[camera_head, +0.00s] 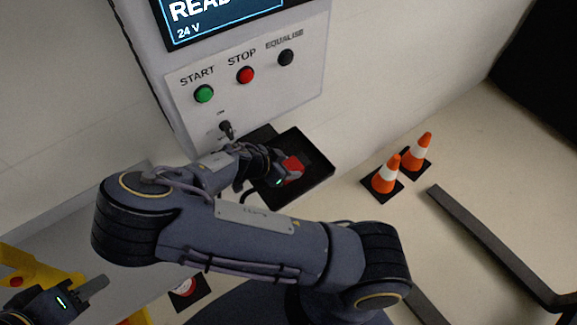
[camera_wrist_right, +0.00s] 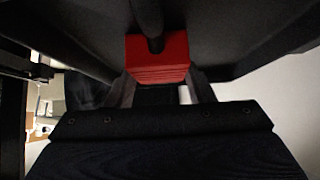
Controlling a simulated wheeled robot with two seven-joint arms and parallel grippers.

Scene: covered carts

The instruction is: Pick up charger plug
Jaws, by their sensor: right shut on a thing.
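The charger plug (camera_head: 293,168) is a red block at the black tray (camera_head: 318,183) below the charger panel. In the right wrist view the red plug (camera_wrist_right: 158,66) sits between my fingers, with a black cable or stem at its far side. My right gripper (camera_head: 283,170) is shut on the plug; its fingers also show in the right wrist view (camera_wrist_right: 161,88). Whether the plug touches the tray floor is unclear. My left gripper (camera_head: 88,292) is at the lower left, away from the plug; its finger gap is not clear.
The charger panel (camera_head: 258,92) on the wall has a green START button, red STOP button, black EQUALISE button and a small switch (camera_head: 226,128). Two orange cones (camera_head: 386,174) stand to the right, near a dark floor bar (camera_head: 485,235). Yellow structure (camera_head: 35,268) stands at lower left.

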